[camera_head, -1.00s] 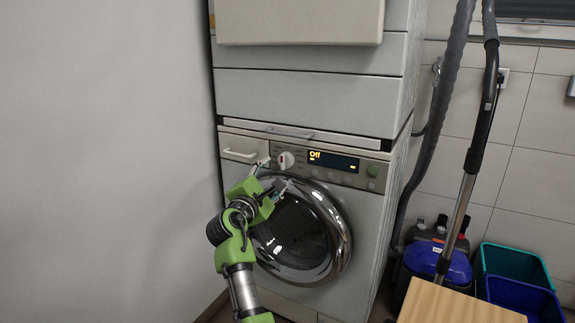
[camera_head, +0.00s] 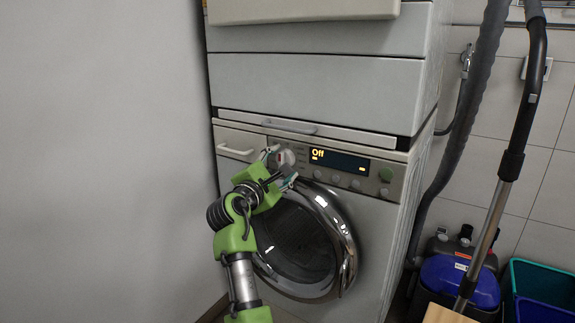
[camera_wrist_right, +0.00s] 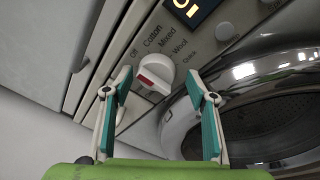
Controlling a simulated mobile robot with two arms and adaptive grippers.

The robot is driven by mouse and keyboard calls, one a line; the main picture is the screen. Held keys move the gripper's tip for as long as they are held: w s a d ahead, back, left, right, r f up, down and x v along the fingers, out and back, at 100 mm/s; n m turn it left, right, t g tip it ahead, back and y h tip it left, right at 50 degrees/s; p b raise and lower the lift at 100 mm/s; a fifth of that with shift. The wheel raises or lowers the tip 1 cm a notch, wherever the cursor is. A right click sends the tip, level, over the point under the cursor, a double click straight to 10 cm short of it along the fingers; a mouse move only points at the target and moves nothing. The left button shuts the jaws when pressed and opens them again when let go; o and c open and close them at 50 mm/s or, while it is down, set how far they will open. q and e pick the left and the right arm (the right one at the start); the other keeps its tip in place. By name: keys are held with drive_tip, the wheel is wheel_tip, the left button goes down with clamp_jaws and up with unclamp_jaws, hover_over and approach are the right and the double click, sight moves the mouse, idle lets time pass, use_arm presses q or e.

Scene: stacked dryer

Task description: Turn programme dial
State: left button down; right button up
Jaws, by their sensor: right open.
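The programme dial (camera_head: 286,157) is a round white knob on the washer's control panel, left of the display (camera_head: 339,161), which reads "Off". In the right wrist view the dial (camera_wrist_right: 155,72) shows a red mark. Labels Off, Cotton, Mixed, Wool and Quick stand around it. My right gripper (camera_head: 281,168) is open at the dial. In the wrist view its two teal-padded fingers (camera_wrist_right: 162,88) stand to either side, with the dial between and just beyond the tips. I see no contact. My left gripper is not in view.
The round chrome-rimmed door (camera_head: 345,262) is just below the dial. A drawer handle (camera_head: 235,150) is to the left. A vacuum tube (camera_head: 512,160), a blue vacuum (camera_head: 455,278) and a teal bin (camera_head: 545,282) stand at the right.

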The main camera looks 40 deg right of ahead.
drive_tip(key=shift+r, duration=0.15)
drive_tip(key=shift+a+r, duration=0.1)
drive_tip(key=shift+a, duration=0.05)
drive_tip(key=c, duration=1.1)
